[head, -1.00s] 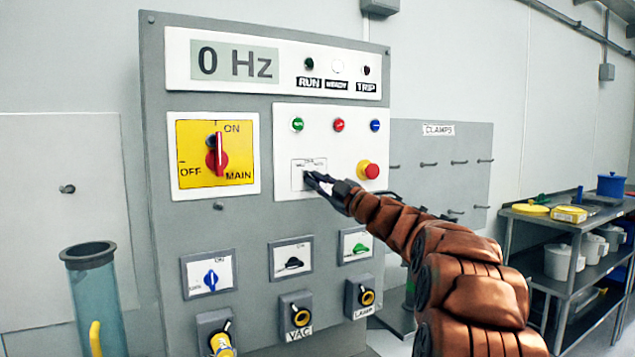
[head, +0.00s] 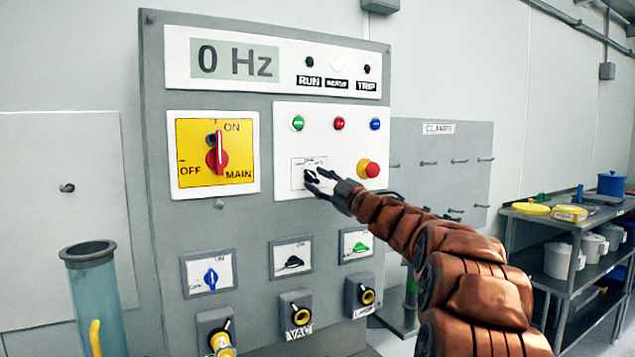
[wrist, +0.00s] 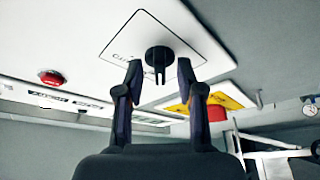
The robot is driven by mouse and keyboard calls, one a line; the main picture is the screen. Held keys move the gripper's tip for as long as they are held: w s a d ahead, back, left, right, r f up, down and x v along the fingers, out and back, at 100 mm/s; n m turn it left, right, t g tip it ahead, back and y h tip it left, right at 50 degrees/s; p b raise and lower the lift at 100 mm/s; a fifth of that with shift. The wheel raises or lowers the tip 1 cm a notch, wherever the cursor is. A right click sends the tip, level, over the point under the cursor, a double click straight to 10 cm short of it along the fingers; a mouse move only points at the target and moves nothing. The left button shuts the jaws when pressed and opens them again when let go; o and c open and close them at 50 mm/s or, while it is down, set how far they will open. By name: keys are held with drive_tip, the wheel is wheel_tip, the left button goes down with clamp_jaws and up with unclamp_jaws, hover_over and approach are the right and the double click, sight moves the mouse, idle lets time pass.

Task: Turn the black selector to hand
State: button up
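A black selector (wrist: 158,57) with a slotted grip sits on a small white label plate (wrist: 125,38) in the wrist view. In the head view this plate (head: 298,179) is below the row of push buttons, and my gripper partly hides the selector. The plate's lettering is too small to read fully. My gripper (wrist: 159,75) is open, with one finger on each side of the selector and a visible gap to both. In the head view my gripper (head: 314,181) is close to the panel. The selector's pointing direction is unclear.
The red-and-yellow emergency stop (head: 369,169) is just right of my gripper. The yellow main switch (head: 216,153) is to its left. Another black knob (head: 292,262) is in the row below, between a blue knob (head: 211,279) and a green knob (head: 360,247).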

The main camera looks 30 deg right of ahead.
drive_tip(key=v, duration=1.1)
drive_tip(key=shift+s, duration=0.25)
drive_tip(key=shift+w+f, duration=0.1)
drive_tip(key=w+a+f+m+g+h, duration=0.2)
drive_tip(key=w+f+m+g+h, duration=0.15)
drive_tip(key=f+m+h, duration=0.45)
drive_tip(key=s+a+f+m+g+h, duration=0.1)
drive_tip(key=s+a+f+m+g, duration=0.1)
drive_tip(key=s+a+f+g, duration=0.3)
drive_tip(key=s+a+f+m+g, duration=0.2)
drive_tip(key=s+a+f, duration=0.1)
drive_tip(key=f, duration=0.5)
drive_tip(key=s+a+f+g+y, duration=0.1)
drive_tip(key=s+a+f+g, duration=0.3)
drive_tip(key=s+a, duration=0.3)
drive_tip(key=s+a+f+g+y, duration=0.2)
drive_tip(key=s+a+f+g, duration=0.2)
drive_tip(key=s, duration=1)
drive_tip(key=s+a+f+g+y, duration=0.1)
drive_tip(key=s+a+f+g, duration=0.3)
drive_tip(key=s+a+f, duration=0.3)
drive_tip(key=s+a, duration=0.3)
drive_tip(key=shift+s+a+f+y, duration=0.2)
drive_tip(key=shift+s+a+y, duration=0.1)
drive_tip(key=shift+s, duration=0.1)
